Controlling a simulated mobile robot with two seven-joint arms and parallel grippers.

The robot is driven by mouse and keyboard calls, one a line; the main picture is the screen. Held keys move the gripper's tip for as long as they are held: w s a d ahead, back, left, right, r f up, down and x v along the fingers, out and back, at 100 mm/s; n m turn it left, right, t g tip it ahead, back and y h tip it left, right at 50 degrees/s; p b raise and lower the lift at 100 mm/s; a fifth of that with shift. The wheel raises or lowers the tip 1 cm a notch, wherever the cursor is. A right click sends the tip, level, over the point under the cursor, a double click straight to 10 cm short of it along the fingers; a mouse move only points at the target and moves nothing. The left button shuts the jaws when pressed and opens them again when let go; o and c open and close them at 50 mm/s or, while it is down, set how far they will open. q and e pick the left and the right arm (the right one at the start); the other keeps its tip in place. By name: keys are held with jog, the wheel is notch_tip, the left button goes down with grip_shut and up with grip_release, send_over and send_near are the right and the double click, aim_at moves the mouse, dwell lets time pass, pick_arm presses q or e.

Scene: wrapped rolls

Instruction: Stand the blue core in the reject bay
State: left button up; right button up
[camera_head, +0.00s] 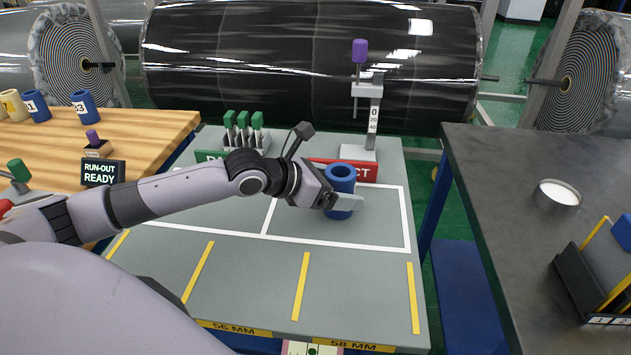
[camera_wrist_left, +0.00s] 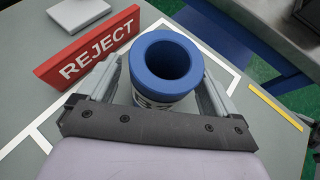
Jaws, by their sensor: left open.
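The blue core (camera_head: 341,174) stands upright on the grey table, inside the white-outlined bay (camera_head: 385,222) in front of the red REJECT sign (camera_head: 362,170). In the left wrist view the core (camera_wrist_left: 166,60) shows its open top and a printed label on its side. My left gripper (camera_head: 345,201) is open, with one finger on each side of the core. I cannot tell whether the fingers touch it. The sign also shows in the left wrist view (camera_wrist_left: 92,50). My right gripper is out of view.
A gauge stand (camera_head: 366,120) with a purple knob is behind the bay. A green-handled rack (camera_head: 243,130) stands to its left. Several cores, including a blue one (camera_head: 84,105), stand on the wooden bench (camera_head: 150,128). A dark table (camera_head: 520,190) is at right. The front of the grey table is clear.

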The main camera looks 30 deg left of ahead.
pick_arm(q)
jog(key=v, duration=1.1)
jog(key=shift+s+a, duration=0.2)
jog(key=shift+r, duration=0.15)
dwell(0.4)
